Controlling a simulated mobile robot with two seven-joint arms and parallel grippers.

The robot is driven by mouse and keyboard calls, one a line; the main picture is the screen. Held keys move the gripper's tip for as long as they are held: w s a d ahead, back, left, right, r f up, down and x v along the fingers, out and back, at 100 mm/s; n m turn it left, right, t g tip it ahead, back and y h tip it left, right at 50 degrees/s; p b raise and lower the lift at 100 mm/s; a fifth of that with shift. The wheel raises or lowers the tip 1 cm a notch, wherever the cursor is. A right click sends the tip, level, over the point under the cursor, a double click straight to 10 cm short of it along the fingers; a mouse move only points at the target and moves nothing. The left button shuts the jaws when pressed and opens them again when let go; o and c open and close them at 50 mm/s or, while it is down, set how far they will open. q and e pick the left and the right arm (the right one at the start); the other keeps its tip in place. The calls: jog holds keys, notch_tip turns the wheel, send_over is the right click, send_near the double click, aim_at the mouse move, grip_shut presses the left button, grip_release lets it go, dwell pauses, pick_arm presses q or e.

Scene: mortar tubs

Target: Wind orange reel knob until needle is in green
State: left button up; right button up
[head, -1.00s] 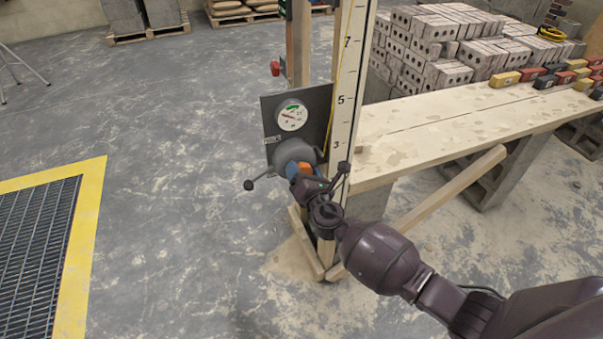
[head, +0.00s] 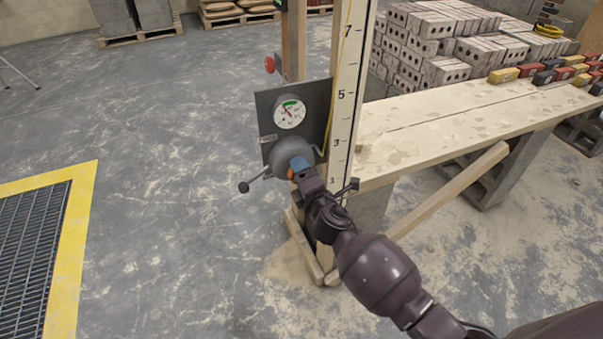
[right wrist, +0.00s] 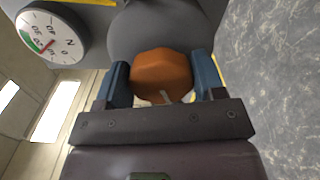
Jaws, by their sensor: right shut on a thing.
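The orange knob (right wrist: 162,75) sits at the front of the round grey reel (head: 290,152) on a dark plate fixed to the wooden post. My right gripper (right wrist: 164,80) is shut on the knob, a blue finger on each side of it. In the head view the right gripper (head: 298,170) hides most of the knob. The white round gauge (head: 289,113) is above the reel, with a green band near its top and a red needle. The gauge also shows in the right wrist view (right wrist: 52,34). The needle tip lies near the green band; I cannot tell whether it is inside. My left gripper is out of view.
Arms with dark ball ends stick out from the reel. A numbered white staff (head: 349,95) stands just right of the plate. A plank bench (head: 440,120) with coloured blocks is to the right. A yellow-edged floor grate (head: 86,215) lies left, with clear floor between.

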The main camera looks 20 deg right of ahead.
dwell(0.3)
jog(key=o, duration=0.9)
jog(key=shift+o, duration=0.2)
jog(key=shift+s, duration=0.1)
jog(key=s, duration=1)
jog(key=shift+s+d+p, duration=0.2)
jog(key=shift+s+p, duration=0.15)
